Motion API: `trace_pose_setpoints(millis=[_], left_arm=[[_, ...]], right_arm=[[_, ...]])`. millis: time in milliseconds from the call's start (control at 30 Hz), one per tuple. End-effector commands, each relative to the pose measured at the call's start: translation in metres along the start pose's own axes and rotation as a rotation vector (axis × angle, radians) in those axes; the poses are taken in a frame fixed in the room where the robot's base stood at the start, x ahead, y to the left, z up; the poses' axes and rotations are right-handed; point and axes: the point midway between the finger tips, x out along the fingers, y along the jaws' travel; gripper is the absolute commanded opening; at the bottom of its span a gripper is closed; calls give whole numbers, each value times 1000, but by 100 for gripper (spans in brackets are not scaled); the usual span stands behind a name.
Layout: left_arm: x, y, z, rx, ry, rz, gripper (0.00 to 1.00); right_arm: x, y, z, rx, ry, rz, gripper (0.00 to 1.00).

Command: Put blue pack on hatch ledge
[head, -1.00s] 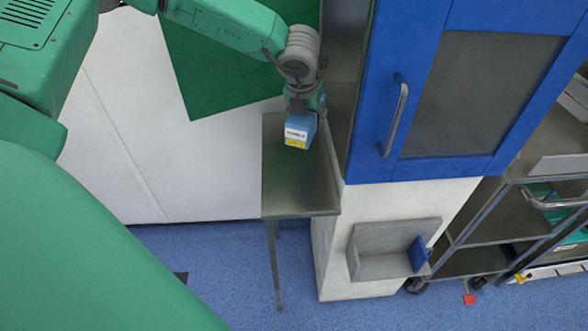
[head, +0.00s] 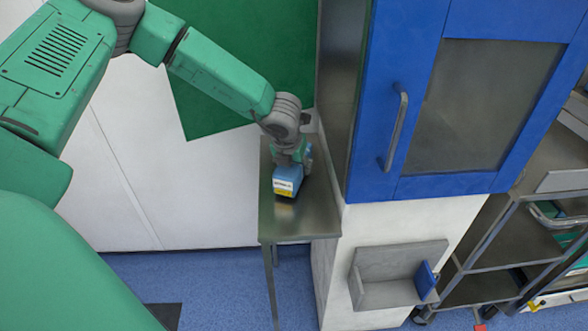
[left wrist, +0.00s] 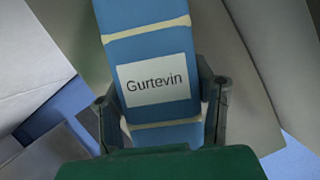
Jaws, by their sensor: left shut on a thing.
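The blue pack (head: 288,180) has a white and yellow label end and is over the metal ledge (head: 300,222) in the head view. My left gripper (head: 294,163) is shut on it from above and behind. In the left wrist view the pack (left wrist: 155,48) shows pale bands and a white label reading "Gurtevin", with the fingers of my left gripper (left wrist: 163,108) on both its sides. A faint yellowish reflection shows on the ledge below the pack. I cannot tell whether the pack touches the ledge. My right gripper is not in view.
A blue-framed cabinet door (head: 418,175) with a handle (head: 397,125) stands right of the ledge. A small grey holder (head: 395,268) is on the white wall below it. A metal trolley (head: 500,240) stands at the right. The ledge's near part is bare.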

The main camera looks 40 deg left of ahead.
Motion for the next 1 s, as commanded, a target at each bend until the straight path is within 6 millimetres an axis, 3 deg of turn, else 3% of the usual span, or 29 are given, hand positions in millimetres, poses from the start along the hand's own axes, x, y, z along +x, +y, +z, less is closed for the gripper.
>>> trace_pose_setpoints(millis=[67, 300, 333, 367, 767, 1000], left_arm=[[8, 1, -2, -2, 0, -1, 7], [7, 1, -2, -3, -1, -2, 7], [7, 2, -2, -3, 0, -1, 61], [7, 2, -2, -3, 0, -1, 72], [0, 0, -2, -2, -1, 0, 72], [-42, 1, 0, -3, -3, -4, 72]], right_arm=[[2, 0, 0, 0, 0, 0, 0], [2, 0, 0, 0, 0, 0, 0], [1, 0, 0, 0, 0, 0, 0], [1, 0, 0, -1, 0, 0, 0], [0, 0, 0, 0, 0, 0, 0], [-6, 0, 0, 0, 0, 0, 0]])
